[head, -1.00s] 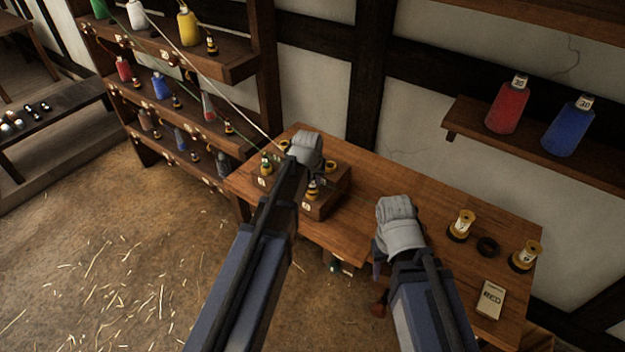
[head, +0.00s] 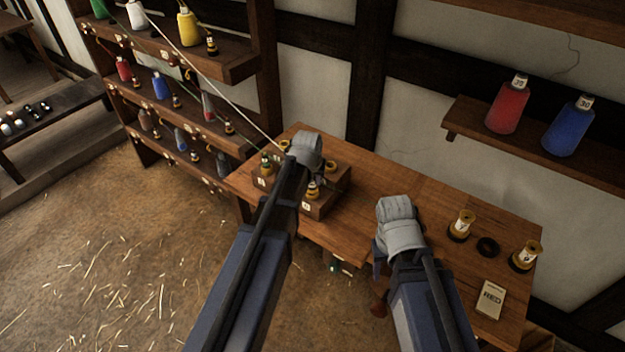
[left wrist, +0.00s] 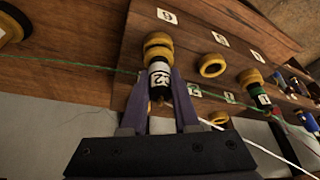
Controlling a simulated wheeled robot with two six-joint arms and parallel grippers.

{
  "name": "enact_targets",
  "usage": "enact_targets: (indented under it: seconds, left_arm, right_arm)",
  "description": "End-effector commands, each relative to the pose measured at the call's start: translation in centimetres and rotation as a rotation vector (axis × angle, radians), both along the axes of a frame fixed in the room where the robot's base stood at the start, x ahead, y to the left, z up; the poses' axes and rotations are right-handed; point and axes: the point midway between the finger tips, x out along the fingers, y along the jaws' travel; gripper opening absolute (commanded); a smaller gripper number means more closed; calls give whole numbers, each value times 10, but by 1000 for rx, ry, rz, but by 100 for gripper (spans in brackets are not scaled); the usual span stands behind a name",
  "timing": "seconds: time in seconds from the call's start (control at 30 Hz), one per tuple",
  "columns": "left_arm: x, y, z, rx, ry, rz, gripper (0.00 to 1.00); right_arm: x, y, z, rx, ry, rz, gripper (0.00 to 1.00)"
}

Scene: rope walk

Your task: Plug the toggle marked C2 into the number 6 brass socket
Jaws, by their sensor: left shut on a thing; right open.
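In the left wrist view my left gripper (left wrist: 158,92) is shut on the toggle marked C2 (left wrist: 160,76), a dark peg with a white label and a yellow collar. Its collar end lines up with a brass socket (left wrist: 157,40) beside a number card (left wrist: 167,16) that reads as 6 or 9. I cannot tell how far in it is. In the head view my left gripper (head: 305,158) is over the wooden socket block (head: 322,208), and its fingertips are hidden. My right gripper (head: 380,255) is open and empty by the table's front edge; its fingers are mostly hidden.
An empty brass socket (left wrist: 212,65) and a green-banded toggle (left wrist: 262,98) are close by. A green cord (left wrist: 75,66) and a white cord (left wrist: 262,148) run near my left gripper.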

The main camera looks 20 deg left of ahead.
Motion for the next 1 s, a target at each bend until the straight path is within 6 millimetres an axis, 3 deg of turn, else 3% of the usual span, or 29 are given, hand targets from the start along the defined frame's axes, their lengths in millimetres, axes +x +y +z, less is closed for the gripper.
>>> enact_targets:
  seconds: [0.6,0.63,0.7,1.0]
  left_arm:
    - [0,0,-12,0,0,0,0]
    - [0,0,-12,0,0,0,30]
    - [0,0,-11,0,0,0,38]
    - [0,0,-11,0,0,0,41]
  right_arm:
    - [0,0,-12,0,0,0,50]
    - [0,0,-12,0,0,0,50]
    - [0,0,-11,0,0,0,50]
    - [0,0,-11,0,0,0,50]
